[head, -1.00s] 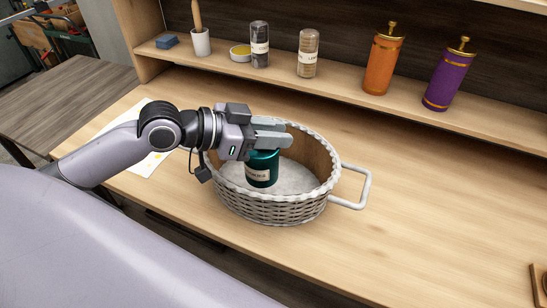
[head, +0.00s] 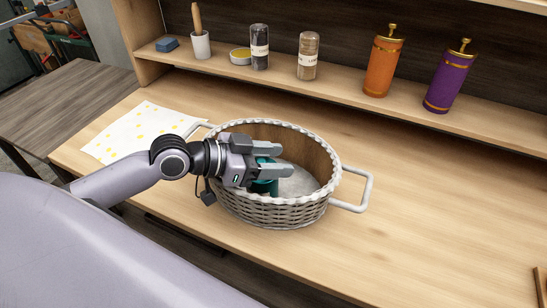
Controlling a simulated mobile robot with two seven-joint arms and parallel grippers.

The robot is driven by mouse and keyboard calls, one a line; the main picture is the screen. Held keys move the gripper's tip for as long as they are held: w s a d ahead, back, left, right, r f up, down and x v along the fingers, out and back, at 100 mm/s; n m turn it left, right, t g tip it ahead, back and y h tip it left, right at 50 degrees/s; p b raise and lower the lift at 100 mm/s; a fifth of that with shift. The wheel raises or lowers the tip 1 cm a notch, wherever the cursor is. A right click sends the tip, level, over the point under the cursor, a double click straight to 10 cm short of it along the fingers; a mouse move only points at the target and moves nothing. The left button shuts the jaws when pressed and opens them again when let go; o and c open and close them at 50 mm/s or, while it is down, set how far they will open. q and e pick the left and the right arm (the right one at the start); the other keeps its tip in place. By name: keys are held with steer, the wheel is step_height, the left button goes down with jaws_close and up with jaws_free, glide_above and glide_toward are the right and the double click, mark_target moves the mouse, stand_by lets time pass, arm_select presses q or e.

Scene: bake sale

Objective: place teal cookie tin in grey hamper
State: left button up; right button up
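The teal cookie tin (head: 268,187) is inside the grey hamper (head: 270,213), toward its left side, and looks upright on the pale lining. My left gripper (head: 280,160) reaches over the hamper's left rim. Its two fingers are spread apart above and around the upper part of the tin, with teal showing between them. The gripper hides most of the tin and its label. I cannot tell whether a finger still touches it. My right gripper is not in view.
A yellow-dotted white cloth (head: 135,130) lies left of the hamper. The shelf behind holds jars (head: 308,55), an orange canister (head: 384,65) and a purple canister (head: 447,77). The hamper's right handle (head: 362,192) sticks out. The tabletop to the right is mostly clear.

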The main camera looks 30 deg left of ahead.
arm_select(q)
steer(key=shift+r, duration=0.15)
steer(key=shift+s+a, duration=0.2)
steer(key=v, duration=0.5)
steer(key=shift+s+a, duration=0.1)
steer(key=shift+p+v, duration=1.05)
steer(key=shift+v, duration=2)
steer(key=shift+r, duration=0.15)
